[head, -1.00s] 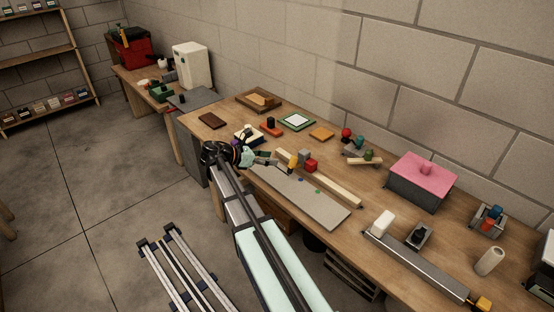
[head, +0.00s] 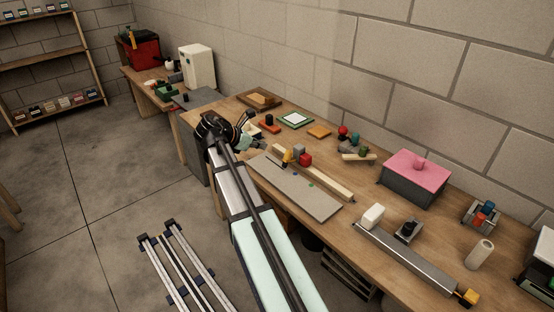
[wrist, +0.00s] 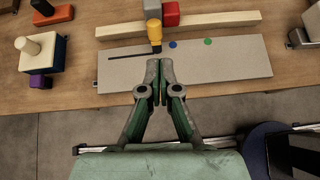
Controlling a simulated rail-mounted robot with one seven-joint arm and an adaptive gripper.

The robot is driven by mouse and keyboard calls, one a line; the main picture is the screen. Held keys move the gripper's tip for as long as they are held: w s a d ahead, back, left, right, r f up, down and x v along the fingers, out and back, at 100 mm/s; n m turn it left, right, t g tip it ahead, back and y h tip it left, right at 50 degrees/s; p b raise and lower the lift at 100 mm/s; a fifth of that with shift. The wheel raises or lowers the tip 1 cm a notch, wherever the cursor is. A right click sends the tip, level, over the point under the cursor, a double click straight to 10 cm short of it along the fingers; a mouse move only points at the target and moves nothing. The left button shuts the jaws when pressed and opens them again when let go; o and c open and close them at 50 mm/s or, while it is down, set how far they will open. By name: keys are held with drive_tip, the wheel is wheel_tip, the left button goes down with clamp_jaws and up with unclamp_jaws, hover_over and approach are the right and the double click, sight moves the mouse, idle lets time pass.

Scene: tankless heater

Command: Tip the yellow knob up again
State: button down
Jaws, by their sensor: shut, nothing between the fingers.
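The yellow knob (head: 287,155) stands on a dark stem near the back edge of the grey panel (head: 315,202). It looks close to upright in the head view, though its exact tilt is hard to judge. In the wrist view the knob (wrist: 155,31) is at the right end of a dark slot (wrist: 128,56), left of a blue dot (wrist: 173,44) and a green dot (wrist: 208,41). My gripper (wrist: 159,63) is shut and empty, its tips just on the near side of the knob's stem. In the head view my gripper (head: 264,147) is left of the knob.
A long wooden strip (head: 332,183) lies behind the panel, with a red block (head: 305,160) and a grey block (head: 299,150) close behind the knob. A block with a cream peg (wrist: 40,54) stands left of the panel. The panel's right part is clear.

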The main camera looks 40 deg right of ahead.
drive_tip(key=n+p, duration=0.1)
drive_tip(key=p, duration=0.2)
approach(286, 155)
drive_tip(key=shift+t, duration=0.3)
drive_tip(key=x, duration=0.4)
drive_tip(key=r+x, duration=0.1)
drive_tip(key=x, duration=0.1)
drive_tip(key=shift+s+d+f, duration=0.2)
drive_tip(key=shift+d+f, duration=0.05)
drive_tip(key=shift+d, duration=0.35)
drive_tip(key=shift+w+d+r+p, duration=0.1)
drive_tip(key=shift+d+r+p, duration=0.35)
drive_tip(key=shift+d+p, duration=0.45)
drive_tip(key=shift+f, duration=0.1)
